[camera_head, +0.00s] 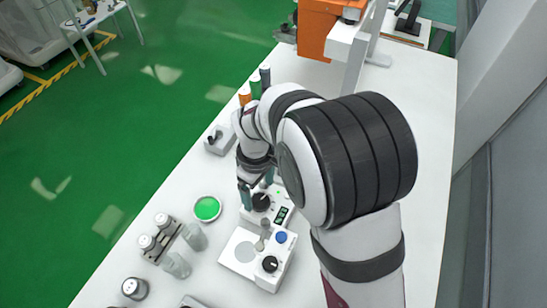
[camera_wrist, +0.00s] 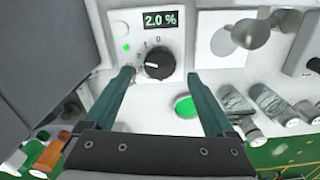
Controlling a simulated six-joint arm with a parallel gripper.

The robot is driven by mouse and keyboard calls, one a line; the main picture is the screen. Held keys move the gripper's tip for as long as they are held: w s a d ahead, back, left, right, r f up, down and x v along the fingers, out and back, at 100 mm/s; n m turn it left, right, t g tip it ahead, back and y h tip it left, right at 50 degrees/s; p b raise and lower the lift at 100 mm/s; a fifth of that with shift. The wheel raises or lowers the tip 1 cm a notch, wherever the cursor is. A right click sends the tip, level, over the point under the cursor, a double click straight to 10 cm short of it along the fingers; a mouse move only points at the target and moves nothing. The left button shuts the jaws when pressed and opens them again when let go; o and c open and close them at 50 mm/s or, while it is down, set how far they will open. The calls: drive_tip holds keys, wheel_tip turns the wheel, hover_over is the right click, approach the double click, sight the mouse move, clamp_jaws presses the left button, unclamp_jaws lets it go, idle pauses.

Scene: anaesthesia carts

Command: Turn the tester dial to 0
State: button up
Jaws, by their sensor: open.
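The tester (camera_wrist: 118,58) is a white box whose display (camera_wrist: 160,19) reads 2.0 %. Its round black dial (camera_wrist: 158,65) has a white pointer mark, with small marks including 0 and 1 printed near it. The dial (camera_head: 262,202) and the display (camera_head: 281,214) also show in the head view. My gripper (camera_wrist: 160,75) is open, with one teal finger on each side of the dial. Gaps show between the fingers and the dial in the wrist view. In the head view my gripper (camera_head: 257,190) is over the tester, and my arm hides part of it.
A second white device (camera_head: 243,276) with a black knob (camera_head: 270,264) and blue button (camera_head: 281,237) stands close in front. A green-topped dish (camera_head: 207,208) and several vials (camera_head: 176,264) are to the left. A small grey box (camera_head: 218,139) and coloured cylinders (camera_head: 255,85) stand behind.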

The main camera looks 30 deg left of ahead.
sight(260, 200)
wheel_tip(260, 200, down, 4)
drive_tip(key=shift+f, duration=0.1)
drive_tip(key=c, duration=1.4)
drive_tip(key=shift+o, duration=0.2)
